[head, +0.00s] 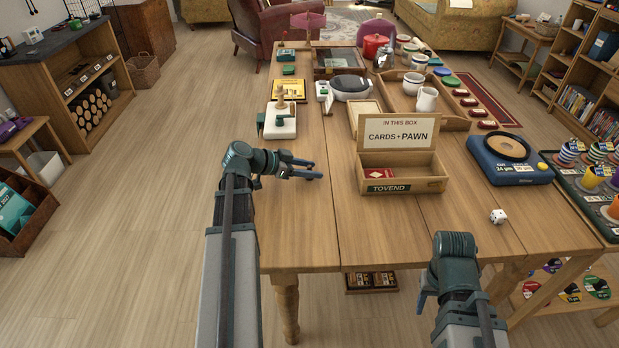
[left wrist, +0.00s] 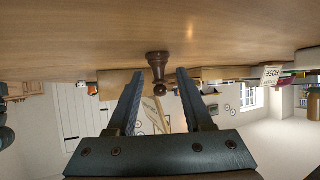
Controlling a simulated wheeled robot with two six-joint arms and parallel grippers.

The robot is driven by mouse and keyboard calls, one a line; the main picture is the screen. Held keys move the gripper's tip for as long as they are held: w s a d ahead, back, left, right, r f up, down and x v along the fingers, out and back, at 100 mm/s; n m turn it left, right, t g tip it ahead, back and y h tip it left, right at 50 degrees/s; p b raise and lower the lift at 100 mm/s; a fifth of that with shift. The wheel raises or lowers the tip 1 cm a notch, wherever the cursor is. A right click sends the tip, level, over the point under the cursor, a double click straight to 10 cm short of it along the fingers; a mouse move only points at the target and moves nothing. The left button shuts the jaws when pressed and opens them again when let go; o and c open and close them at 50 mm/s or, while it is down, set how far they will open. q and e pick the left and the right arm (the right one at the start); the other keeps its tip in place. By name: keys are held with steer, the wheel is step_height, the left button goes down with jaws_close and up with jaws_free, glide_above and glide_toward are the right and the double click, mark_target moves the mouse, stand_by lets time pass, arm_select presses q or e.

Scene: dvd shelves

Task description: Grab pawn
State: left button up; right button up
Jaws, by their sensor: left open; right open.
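In the left wrist view, which hangs upside down, a dark brown turned piece shaped like a pawn (left wrist: 157,72) stands on the wooden table. It shows in the gap between the fingers of my left gripper (left wrist: 160,85), near their tips and not held. In the head view my left gripper (head: 318,170) is open, low over the table and left of the wooden box. I cannot pick out the dark piece there. My right gripper (head: 424,289) is open at the table's front edge, partly hidden by its arm.
The open wooden box (head: 408,186) carries a sign, "CARDS + PAWN" (head: 397,132), with a red card pack (head: 379,174) inside. A white die (head: 497,216) and blue scale (head: 509,158) are to its right. A white tray (head: 281,129) is beyond my left gripper. The front table is largely clear.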

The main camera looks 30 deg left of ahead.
arm_select(q)
jaws_close()
stand_by(0.3)
steer(key=shift+r, duration=0.15)
arm_select(e)
steer(key=shift+r, duration=0.15)
